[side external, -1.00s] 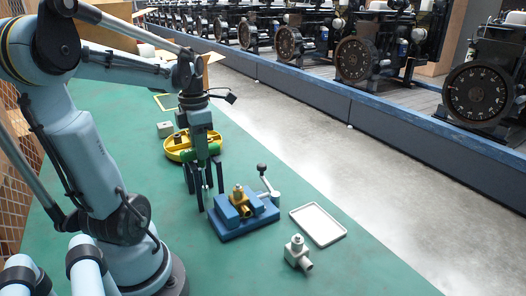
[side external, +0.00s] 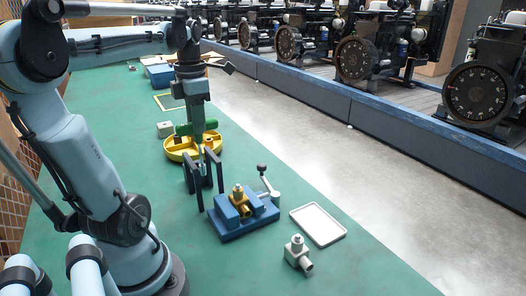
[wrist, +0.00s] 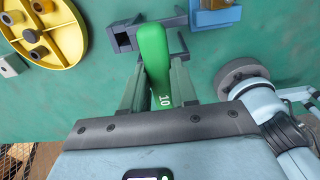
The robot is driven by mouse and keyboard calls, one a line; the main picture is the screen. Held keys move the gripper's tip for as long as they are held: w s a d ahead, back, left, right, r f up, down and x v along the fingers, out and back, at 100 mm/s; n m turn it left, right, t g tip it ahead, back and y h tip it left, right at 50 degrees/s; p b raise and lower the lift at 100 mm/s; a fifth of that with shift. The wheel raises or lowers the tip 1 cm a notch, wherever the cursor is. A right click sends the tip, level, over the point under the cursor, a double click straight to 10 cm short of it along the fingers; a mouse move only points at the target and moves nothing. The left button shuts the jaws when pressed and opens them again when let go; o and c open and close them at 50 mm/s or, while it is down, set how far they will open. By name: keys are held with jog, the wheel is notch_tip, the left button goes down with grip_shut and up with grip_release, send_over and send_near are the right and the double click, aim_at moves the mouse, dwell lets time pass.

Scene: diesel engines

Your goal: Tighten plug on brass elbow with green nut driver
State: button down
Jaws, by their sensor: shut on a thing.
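My gripper (side external: 197,130) is shut on the green nut driver (side external: 182,130), above the dark rack (side external: 203,174). In the wrist view, the driver's green handle (wrist: 153,60), marked 10, lies between the two fingers of my gripper (wrist: 157,80). The driver's shaft hangs down toward the rack posts; whether its tip is clear of them I cannot tell. The brass elbow (side external: 244,208) sits in the blue vise (side external: 236,227) to the right of the rack, with a plug (side external: 238,190) upright on top.
A grey elbow fitting (side external: 298,254) and an empty white tray (side external: 318,225) lie right of the vise. A round yellow tray (side external: 176,155) is behind the rack, with a small grey block (side external: 165,129) beyond. The vise's lever (side external: 267,182) stands up on its right side.

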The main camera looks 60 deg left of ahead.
jog(key=shift+r, duration=4.55)
jog(key=w+d+r, duration=0.2)
jog(key=d, duration=0.4)
jog(key=w+d+r, duration=0.1)
jog(key=w+d, duration=0.2)
jog(key=d, duration=0.3)
notch_tip(320, 180, down, 8)
jog(key=shift+s+r, duration=0.15)
jog(key=shift+s, duration=0.1)
jog(key=shift+f, duration=0.95)
